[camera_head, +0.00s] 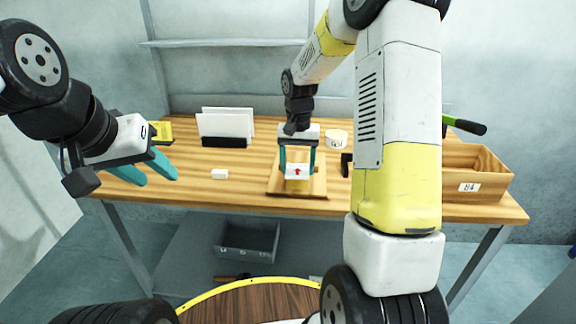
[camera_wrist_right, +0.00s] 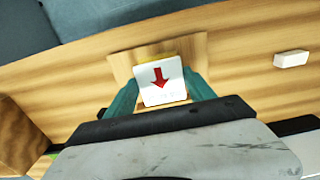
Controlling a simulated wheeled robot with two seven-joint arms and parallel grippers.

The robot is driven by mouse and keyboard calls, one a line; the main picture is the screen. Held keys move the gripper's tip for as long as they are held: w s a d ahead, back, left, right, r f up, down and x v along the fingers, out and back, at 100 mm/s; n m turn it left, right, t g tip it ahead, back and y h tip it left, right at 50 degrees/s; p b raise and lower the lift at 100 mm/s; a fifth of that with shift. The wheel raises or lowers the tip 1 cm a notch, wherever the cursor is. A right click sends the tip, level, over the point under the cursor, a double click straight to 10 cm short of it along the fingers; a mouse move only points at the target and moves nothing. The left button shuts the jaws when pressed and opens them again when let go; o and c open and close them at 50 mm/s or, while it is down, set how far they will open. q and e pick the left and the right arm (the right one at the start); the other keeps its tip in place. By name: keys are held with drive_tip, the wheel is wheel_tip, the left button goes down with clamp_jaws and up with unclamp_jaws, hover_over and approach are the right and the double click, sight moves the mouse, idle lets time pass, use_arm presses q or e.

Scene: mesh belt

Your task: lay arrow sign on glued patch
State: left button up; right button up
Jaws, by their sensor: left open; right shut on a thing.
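The arrow sign (camera_head: 297,172) is a white plate with a red arrow. It also shows in the right wrist view (camera_wrist_right: 162,84). My right gripper (camera_head: 297,170) is shut on the sign, one teal finger at each side, over the wooden board (camera_head: 312,188) on the table. A yellow strip (camera_wrist_right: 155,60) shows just behind the sign's edge in the right wrist view. The glued patch cannot be made out apart from this, and whether the sign touches it cannot be told. My left gripper (camera_head: 158,176) is open and empty above the table's left end.
A small white block (camera_head: 220,174) lies left of the board. White sheets in a black holder (camera_head: 226,141) and a white roll (camera_head: 337,137) stand behind. A wooden box (camera_head: 480,190) marked 84 is at the right. A grey bin (camera_head: 247,243) sits below the table.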

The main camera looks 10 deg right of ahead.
sight(297, 171)
drive_tip(key=shift+f, duration=1.75)
drive_tip(key=shift+f, duration=0.15)
drive_tip(key=o, duration=1.3)
